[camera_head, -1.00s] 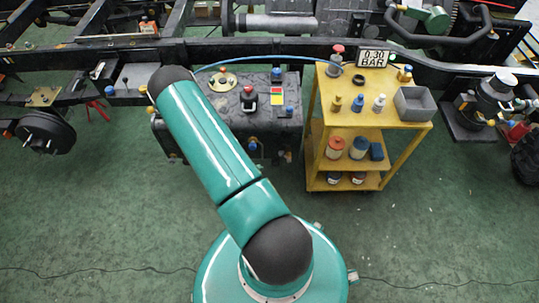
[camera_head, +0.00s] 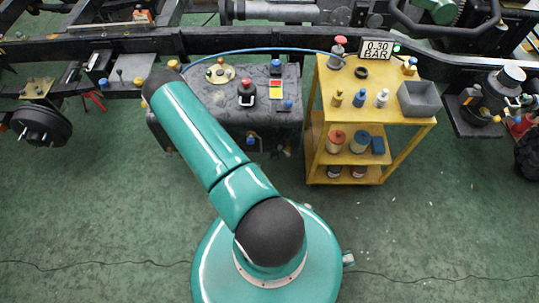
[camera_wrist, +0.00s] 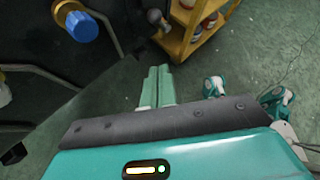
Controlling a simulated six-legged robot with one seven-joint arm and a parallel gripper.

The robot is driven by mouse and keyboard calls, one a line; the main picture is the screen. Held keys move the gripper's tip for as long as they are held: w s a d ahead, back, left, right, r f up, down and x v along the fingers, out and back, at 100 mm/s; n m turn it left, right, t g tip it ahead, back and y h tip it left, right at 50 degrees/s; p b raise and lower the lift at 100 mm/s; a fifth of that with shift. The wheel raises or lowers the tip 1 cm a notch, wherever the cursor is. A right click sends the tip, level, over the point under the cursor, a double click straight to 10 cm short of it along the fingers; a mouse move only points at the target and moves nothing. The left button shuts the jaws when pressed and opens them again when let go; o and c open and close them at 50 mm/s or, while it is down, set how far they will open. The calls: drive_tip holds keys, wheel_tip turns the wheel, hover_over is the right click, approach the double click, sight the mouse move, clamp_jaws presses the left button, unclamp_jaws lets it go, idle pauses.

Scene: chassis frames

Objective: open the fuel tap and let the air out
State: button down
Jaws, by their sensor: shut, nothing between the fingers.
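The dark tank (camera_head: 215,122) hangs on the chassis frame. On its top are a round brass-coloured plate (camera_head: 220,74), a black fitting with a red top (camera_head: 247,92) and blue-topped fittings (camera_head: 276,68). A blue-handled fitting (camera_head: 252,138) is on its front; I cannot tell which fitting is the fuel tap. In the wrist view a blue knob on a brass-coloured body (camera_wrist: 82,26) is at upper left. My gripper (camera_wrist: 158,72) is shut and empty, its pale green fingers apart from that knob, to its lower right. In the head view my arm hides the gripper.
A yellow trolley (camera_head: 393,122) stands right of the tank with bottles, a grey bin (camera_head: 419,98) and a display (camera_head: 376,48) reading 0.30 BAR. A blue hose (camera_head: 262,50) arches between tank and trolley. The green floor (camera_head: 440,225) in front is clear.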

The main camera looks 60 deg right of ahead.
drive_tip(key=d+r+x, duration=0.1)
drive_tip(key=r+x, duration=0.1)
drive_tip(key=x, duration=1)
drive_tip(key=shift+d, duration=0.65)
drive_tip(key=shift+w, duration=0.1)
drive_tip(key=shift+r, duration=0.1)
